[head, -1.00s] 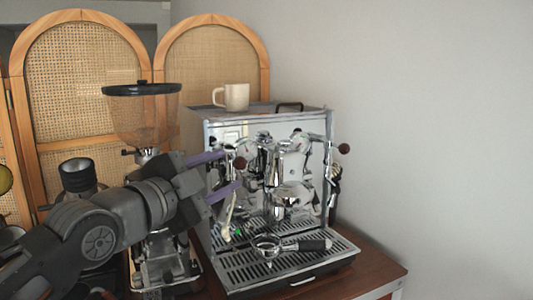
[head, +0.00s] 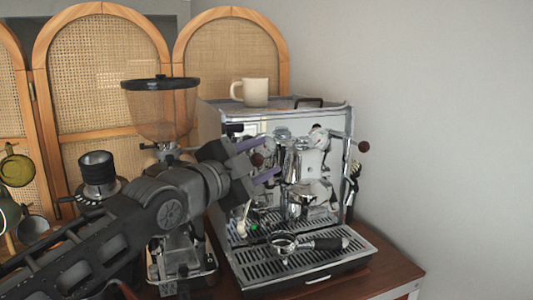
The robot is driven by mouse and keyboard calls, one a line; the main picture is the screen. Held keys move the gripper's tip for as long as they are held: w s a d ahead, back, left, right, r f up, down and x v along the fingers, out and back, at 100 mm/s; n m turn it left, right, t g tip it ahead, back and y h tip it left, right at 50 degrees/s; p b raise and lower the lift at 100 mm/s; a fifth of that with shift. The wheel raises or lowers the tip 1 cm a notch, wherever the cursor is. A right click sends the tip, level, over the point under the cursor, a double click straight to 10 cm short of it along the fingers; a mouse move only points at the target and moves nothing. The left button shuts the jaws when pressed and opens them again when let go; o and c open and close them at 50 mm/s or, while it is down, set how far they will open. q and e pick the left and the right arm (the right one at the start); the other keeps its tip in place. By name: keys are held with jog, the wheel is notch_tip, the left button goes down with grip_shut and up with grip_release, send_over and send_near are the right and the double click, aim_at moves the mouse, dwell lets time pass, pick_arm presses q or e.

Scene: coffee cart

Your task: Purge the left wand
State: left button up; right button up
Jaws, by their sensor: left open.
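The espresso machine (head: 320,125) stands on the wooden cart, with a dark round knob (head: 257,159) at its upper left front and a matching right knob (head: 364,146). Below the left knob, the left wand (head: 243,218) hangs at the left front, its upper part hidden by my gripper. My left gripper (head: 269,157) is open, with its purple-lined fingers above and below the left knob. I cannot tell whether they touch it. My right gripper is not in view.
A portafilter (head: 283,243) rests on the drip tray (head: 305,264), its dark handle pointing right. A cream mug (head: 254,92) stands on the machine. The grinder (head: 160,110) stands left, behind my arm. The wall is at right.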

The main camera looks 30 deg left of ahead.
pick_arm(q)
jog(key=shift+w, duration=0.85)
jog(key=shift+c, duration=0.6)
grip_shut()
